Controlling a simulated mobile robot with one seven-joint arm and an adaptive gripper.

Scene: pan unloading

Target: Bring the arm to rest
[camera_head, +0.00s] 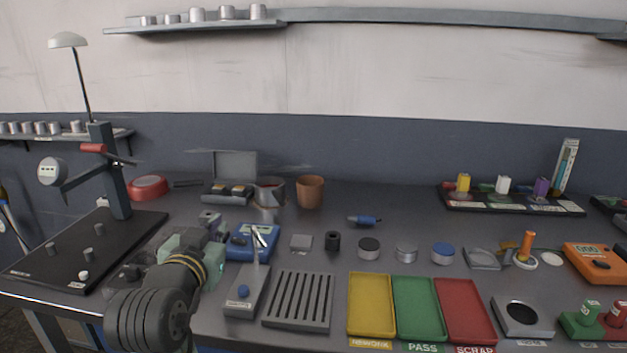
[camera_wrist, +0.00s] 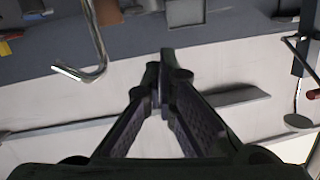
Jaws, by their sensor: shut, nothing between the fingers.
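My arm reaches up from the front left of the bench in the head view. My gripper (camera_head: 209,222) is above the left part of the bench, seen from behind, with its fingertips partly hidden by the wrist. In the wrist view my gripper (camera_wrist: 163,62) has its fingers drawn together at the tips with nothing between them. The wrist picture is tilted over, with the pale wall and shelf behind the fingers. No object is in my grasp.
A dark stand with a board (camera_head: 70,262) is left of my arm. A blue device (camera_head: 252,243), a slotted grey block (camera_head: 298,300) and yellow (camera_head: 371,305), green (camera_head: 418,308) and red (camera_head: 465,310) trays lie to the right. A brown cup (camera_head: 310,191) stands behind.

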